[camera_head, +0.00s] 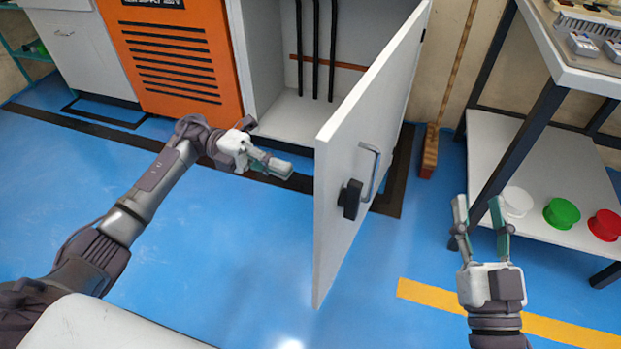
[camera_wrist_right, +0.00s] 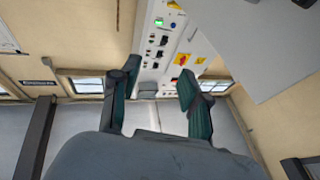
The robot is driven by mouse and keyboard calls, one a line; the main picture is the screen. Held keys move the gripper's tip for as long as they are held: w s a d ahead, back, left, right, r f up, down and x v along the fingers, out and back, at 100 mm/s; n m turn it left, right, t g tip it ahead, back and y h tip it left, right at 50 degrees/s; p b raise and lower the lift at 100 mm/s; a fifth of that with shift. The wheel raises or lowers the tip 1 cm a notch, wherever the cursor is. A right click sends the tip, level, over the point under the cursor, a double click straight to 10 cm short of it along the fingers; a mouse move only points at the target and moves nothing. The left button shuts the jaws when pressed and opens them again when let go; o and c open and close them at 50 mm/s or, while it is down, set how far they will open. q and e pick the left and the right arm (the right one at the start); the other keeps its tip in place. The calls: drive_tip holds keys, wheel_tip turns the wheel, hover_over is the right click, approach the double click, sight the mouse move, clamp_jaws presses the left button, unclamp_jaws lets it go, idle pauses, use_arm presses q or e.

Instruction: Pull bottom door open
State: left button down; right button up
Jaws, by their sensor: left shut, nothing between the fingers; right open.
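The bottom door (camera_head: 357,165) is a light grey panel of the cabinet. In the head view it stands swung well out from the cabinet (camera_head: 298,105), whose inside shows. A metal handle (camera_head: 370,172) and a black latch (camera_head: 350,199) are on the door's right-hand face. My left gripper (camera_head: 283,169) is shut and empty, just left of the door's edge and in front of the cabinet opening. My right gripper (camera_head: 481,205) is open and empty, to the right of the door and apart from it; its open fingers also show in the right wrist view (camera_wrist_right: 157,90).
An orange vented panel (camera_head: 174,55) stands left of the cabinet. A workbench (camera_head: 540,170) at right carries white, green (camera_head: 562,213) and red (camera_head: 605,225) spools on its lower shelf. A broom (camera_head: 430,150) leans on the wall. Blue floor before the door is clear.

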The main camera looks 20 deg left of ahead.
sight(335, 188)
use_arm(q)
drive_tip(key=s+d, duration=0.1)
drive_tip(key=d, duration=0.5)
drive_tip(key=shift+s+d+b, duration=0.15)
drive_tip(key=shift+d+b, duration=0.15)
use_arm(e)
drive_tip(key=shift+s+r+t+y, duration=0.3)
drive_tip(key=shift+r+t, duration=0.2)
drive_tip(key=shift+r, duration=0.2)
drive_tip(key=shift+s+r+t+y, duration=0.2)
drive_tip(key=shift+s+r+t, duration=0.15)
drive_tip(key=shift+r+t, duration=0.25)
